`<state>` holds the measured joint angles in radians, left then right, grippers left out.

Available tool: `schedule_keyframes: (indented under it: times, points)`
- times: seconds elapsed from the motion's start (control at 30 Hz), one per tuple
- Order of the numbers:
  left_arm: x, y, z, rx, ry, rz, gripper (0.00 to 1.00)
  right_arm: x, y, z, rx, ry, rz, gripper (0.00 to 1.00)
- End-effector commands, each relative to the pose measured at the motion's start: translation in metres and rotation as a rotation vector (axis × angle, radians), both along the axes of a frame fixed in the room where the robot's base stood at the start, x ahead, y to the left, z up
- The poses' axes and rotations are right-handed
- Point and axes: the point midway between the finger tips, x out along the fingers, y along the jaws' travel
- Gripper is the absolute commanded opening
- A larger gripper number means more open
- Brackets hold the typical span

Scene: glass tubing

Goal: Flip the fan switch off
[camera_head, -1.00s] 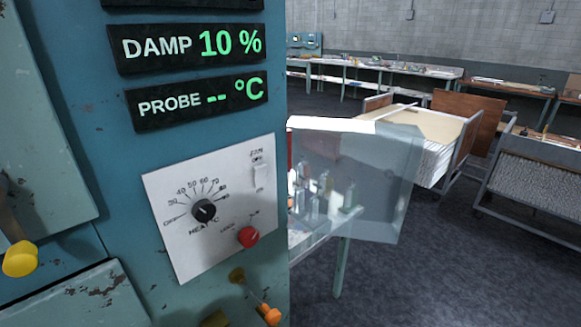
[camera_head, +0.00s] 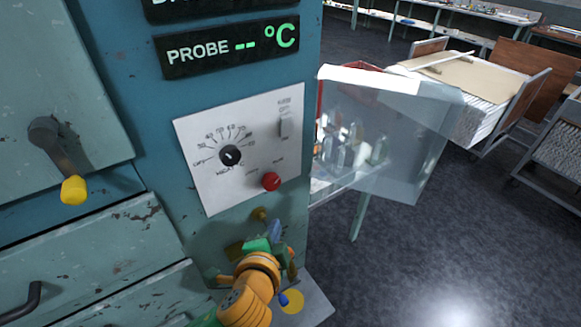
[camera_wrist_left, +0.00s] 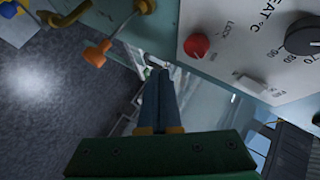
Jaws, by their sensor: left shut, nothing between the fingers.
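The white fan switch (camera_head: 286,126) is on the upper right of the light control panel (camera_head: 203,180), on the blue cabinet face. It also shows in the left wrist view (camera_wrist_left: 251,83), right of the fingers; I cannot tell which way it is set. My left gripper (camera_head: 275,231) is below the panel in the head view, well under the switch and apart from it. Its blue fingers (camera_wrist_left: 158,72) are together and empty in the left wrist view. My right gripper is not in view.
A black heat dial (camera_head: 230,155) and a red knob (camera_head: 271,181) share the panel. A clear sheet (camera_head: 405,135) stands out to the right of the cabinet. A brass fitting (camera_head: 260,213) and orange knobs (camera_wrist_left: 97,53) lie near the gripper. Open floor is at right.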

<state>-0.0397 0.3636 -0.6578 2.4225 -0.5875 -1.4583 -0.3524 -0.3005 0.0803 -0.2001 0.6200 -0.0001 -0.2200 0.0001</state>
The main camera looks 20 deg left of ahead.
Motion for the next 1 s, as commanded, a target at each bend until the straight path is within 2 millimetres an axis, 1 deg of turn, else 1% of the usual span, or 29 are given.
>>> schedule_keyframes:
  times: [0.03,0.1,0.2,0.3,0.57,0.67,0.77,0.9,1.0]
  points:
    - [0.011,-0.005,0.034,0.122,-0.118,-0.056,0.00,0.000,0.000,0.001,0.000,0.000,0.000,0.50]
    - [0.019,-0.013,0.075,0.294,-0.265,-0.112,0.00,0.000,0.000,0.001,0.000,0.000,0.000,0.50]
    - [0.022,-0.022,0.113,0.467,-0.409,-0.153,0.00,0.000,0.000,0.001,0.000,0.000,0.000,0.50]
    - [0.021,-0.026,0.128,0.542,-0.470,-0.164,0.00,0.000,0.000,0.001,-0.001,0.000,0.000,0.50]
    - [0.020,-0.027,0.130,0.551,-0.477,-0.165,0.00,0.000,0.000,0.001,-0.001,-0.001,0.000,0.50]
    - [0.022,-0.026,0.127,0.549,-0.479,-0.162,0.00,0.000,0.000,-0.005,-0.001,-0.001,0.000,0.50]
    - [0.028,-0.024,0.122,0.545,-0.480,-0.149,0.00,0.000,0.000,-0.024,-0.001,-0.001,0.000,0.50]
    - [0.039,-0.021,0.118,0.539,-0.481,-0.140,0.00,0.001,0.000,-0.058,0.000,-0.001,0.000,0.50]
    - [0.044,-0.022,0.119,0.541,-0.483,-0.149,0.00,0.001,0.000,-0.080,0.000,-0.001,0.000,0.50]
